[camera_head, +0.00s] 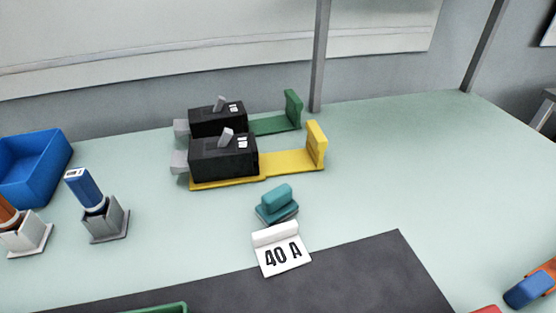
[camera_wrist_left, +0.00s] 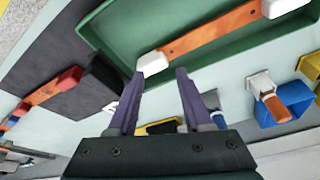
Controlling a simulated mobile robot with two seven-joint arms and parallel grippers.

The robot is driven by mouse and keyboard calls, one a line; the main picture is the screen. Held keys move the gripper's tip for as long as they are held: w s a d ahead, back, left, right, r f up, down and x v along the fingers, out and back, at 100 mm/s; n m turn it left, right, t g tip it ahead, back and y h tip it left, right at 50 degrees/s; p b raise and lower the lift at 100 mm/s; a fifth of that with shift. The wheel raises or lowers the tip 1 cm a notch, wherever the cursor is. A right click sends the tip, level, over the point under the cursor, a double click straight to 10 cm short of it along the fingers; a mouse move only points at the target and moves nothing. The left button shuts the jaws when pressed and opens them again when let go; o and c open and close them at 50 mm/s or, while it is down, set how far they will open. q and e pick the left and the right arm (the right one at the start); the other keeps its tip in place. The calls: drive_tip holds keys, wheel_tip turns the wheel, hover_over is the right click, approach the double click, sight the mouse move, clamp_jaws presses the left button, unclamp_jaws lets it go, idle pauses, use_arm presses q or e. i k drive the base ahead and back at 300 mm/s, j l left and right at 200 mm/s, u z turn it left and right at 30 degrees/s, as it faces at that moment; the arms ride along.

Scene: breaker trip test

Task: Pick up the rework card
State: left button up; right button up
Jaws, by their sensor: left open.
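No card in view is marked as rework. A white card reading "40 A" (camera_head: 282,258) stands in a tilted holder at the back edge of the dark mat; a bit of a white marked card (camera_wrist_left: 111,107) shows beside a finger in the left wrist view. My left gripper (camera_wrist_left: 162,76) is open, with two purple fingers. Its tips are at the rim of a green tray (camera_wrist_left: 112,42), near an orange bar (camera_wrist_left: 212,33) with white ends that lies in the tray. I cannot tell whether they touch. My left gripper is outside the head view, and my right gripper shows in neither view.
Two black breakers (camera_head: 222,158) stand at the back, on green and yellow bases. A teal block (camera_head: 276,203) sits behind the 40 A card. A blue bin (camera_head: 35,165) and two holders with upright tools (camera_head: 90,190) are at left. The table's right side is mostly clear.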

sight(279, 248)
drive_tip(key=l+u, duration=0.15)
drive_tip(key=u, duration=0.25)
drive_tip(key=l+u, duration=0.1)
drive_tip(key=u, duration=0.25)
drive_tip(key=l+u, duration=0.15)
drive_tip(key=u, duration=0.25)
drive_tip(key=l+u, duration=0.1)
drive_tip(key=u, duration=0.3)
drive_tip(key=k, duration=0.05)
